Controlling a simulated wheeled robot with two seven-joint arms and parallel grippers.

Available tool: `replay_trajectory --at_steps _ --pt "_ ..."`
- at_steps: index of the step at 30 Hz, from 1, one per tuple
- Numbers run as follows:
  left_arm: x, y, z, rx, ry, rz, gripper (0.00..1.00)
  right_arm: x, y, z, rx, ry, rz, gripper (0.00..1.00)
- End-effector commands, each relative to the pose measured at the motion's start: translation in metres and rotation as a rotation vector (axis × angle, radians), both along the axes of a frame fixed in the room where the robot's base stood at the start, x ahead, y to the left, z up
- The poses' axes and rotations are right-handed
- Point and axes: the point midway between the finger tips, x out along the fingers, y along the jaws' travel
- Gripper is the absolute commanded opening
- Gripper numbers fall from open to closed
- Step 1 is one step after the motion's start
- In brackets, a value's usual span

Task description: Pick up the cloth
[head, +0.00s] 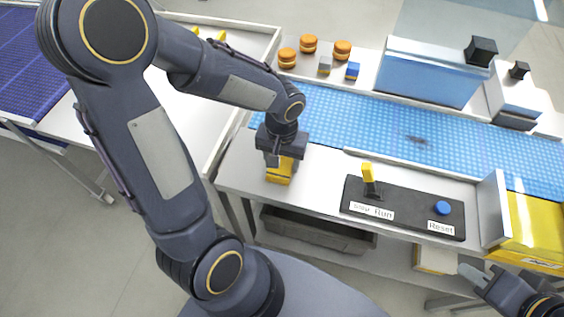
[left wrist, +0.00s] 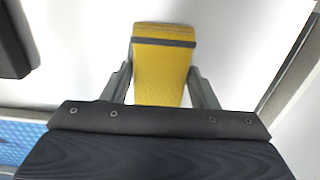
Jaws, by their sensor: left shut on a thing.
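The cloth (head: 279,173) is a yellow, block-like bundle with a dark band, at the front left of the white worktop in the head view. My left gripper (head: 280,158) points down over it and is shut on it. In the left wrist view the cloth (left wrist: 160,75) sits between the two grey fingers, its far end sticking out past them. I cannot tell if it touches the worktop. My right gripper (head: 474,274) is at the lower right, away from the cloth; whether its fingers are apart is unclear.
A blue belt (head: 330,118) with a dark smudge (head: 418,140) runs behind the worktop. A black control panel (head: 405,208) with a yellow lever (head: 368,173) and blue button (head: 442,208) lies right of the cloth. A yellow bin (head: 530,230) stands at right. Several orange-brown rounds (head: 308,44) sit behind the belt.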

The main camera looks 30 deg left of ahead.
Motion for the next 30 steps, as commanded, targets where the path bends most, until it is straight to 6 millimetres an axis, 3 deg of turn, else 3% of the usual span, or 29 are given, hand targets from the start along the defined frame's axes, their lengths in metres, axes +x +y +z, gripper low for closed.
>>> replay_trajectory --at_steps 8,13,21,30 --pt "0.001 0.0 0.01 0.001 -0.003 0.0 0.31 0.0 0.0 0.001 0.0 0.0 0.0 0.23" --pt "0.002 -0.001 0.036 0.0 -0.007 0.0 0.31 0.0 0.0 0.003 0.0 0.0 0.0 0.23" --pt "0.04 -0.037 0.093 -0.002 -0.007 -0.004 0.31 0.0 0.0 -0.004 0.0 0.0 0.0 0.23" --pt "0.087 -0.082 0.12 -0.001 0.0 -0.003 0.31 0.0 0.0 -0.012 0.0 0.0 0.0 0.23"
